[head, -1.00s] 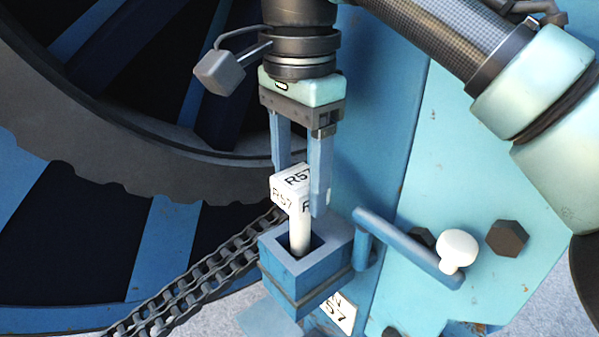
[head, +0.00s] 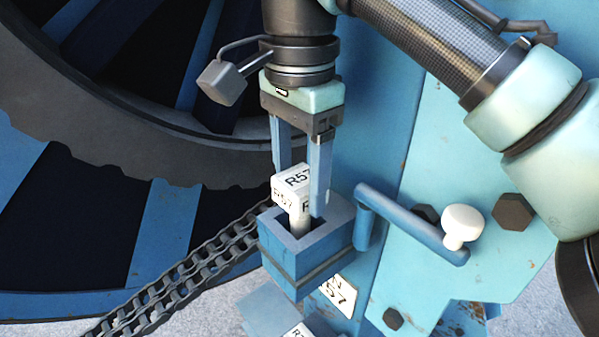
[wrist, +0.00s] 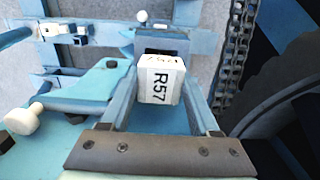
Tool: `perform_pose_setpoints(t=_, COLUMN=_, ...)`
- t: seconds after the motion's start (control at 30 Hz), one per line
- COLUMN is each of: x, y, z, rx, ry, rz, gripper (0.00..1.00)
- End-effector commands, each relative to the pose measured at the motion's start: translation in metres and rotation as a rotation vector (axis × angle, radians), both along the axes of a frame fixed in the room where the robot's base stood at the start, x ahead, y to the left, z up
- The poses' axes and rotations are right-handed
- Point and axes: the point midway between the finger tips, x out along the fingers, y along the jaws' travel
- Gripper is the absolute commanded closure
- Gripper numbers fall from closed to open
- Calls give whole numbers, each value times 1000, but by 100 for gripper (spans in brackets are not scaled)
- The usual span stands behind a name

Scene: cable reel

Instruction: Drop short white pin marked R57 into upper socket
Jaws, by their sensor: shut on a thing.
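The white pin (head: 291,186) has a block head marked R57 and a narrower shank below. My gripper (head: 301,195) is shut on the pin's head from two sides, just above the blue upper socket (head: 318,254). The pin is upright, and its shank reaches down into the socket's square opening. The shank's lower end is hidden inside. In the wrist view the pin's head (wrist: 161,80) sits between my fingers, and part of the socket's dark opening (wrist: 163,43) shows beyond it.
A blue lever with a white knob (head: 462,222) stands right of the socket. A chain (head: 185,280) runs on the left, before the large reel (head: 120,130). Below the socket is an R57 label plate (head: 339,295), and another white marked piece (head: 300,331) shows at the bottom edge.

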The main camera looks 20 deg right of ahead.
Motion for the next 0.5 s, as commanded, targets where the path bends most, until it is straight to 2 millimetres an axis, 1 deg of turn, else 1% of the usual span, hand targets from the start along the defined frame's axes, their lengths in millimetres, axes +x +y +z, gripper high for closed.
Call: perform_pose_setpoints(t=0.5, x=0, y=0, z=-17, rx=1, ry=-2, rz=0, gripper=100)
